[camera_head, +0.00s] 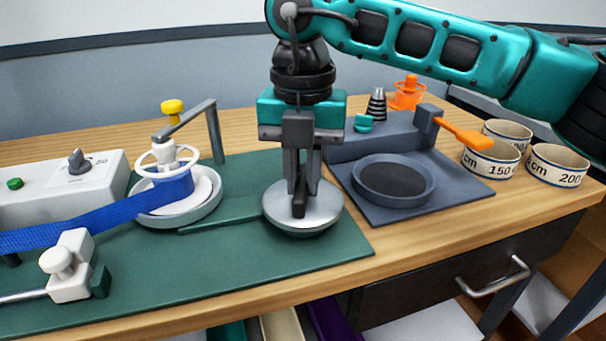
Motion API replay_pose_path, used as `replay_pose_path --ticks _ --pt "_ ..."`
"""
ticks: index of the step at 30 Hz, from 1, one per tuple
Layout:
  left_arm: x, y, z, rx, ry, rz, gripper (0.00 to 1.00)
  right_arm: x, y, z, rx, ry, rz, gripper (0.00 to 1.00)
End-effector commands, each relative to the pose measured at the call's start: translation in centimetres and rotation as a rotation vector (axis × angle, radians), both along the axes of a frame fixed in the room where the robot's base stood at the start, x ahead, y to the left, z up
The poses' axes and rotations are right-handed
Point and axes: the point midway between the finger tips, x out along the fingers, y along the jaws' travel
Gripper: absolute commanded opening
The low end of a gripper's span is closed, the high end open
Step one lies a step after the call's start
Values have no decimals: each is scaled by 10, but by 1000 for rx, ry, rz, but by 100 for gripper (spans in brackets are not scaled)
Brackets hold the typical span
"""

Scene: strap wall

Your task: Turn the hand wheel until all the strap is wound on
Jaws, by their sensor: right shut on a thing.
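The hand wheel (325,215) is a silver disc on the green base plate (255,262). My right gripper (300,192) points straight down over it, shut on the wheel's dark handle (299,205), which is mostly hidden between the fingers. The blue strap (85,228) runs in from the left edge to the reel and wraps around its core. The reel (205,200) has a pale round flange below and a white spoked ring (150,168) on top. The strap's far end is out of view. My left gripper is not in view.
A white clamp block (70,262) stands by the strap. A grey control box (45,185) has a green button and a dial. A grey post with an arm (215,130) rises behind the reel. Right are a dark dish fixture (455,186), orange lever (463,133) and several rolled tapes (557,167).

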Motion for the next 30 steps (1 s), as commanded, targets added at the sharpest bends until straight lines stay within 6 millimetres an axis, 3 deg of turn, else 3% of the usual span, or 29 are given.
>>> replay_pose_path --ticks 18,30 --pt "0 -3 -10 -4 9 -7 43 1 0 0 3 -2 -582 0" --pt "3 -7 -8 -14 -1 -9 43 1 0 1 3 -1 -857 0"
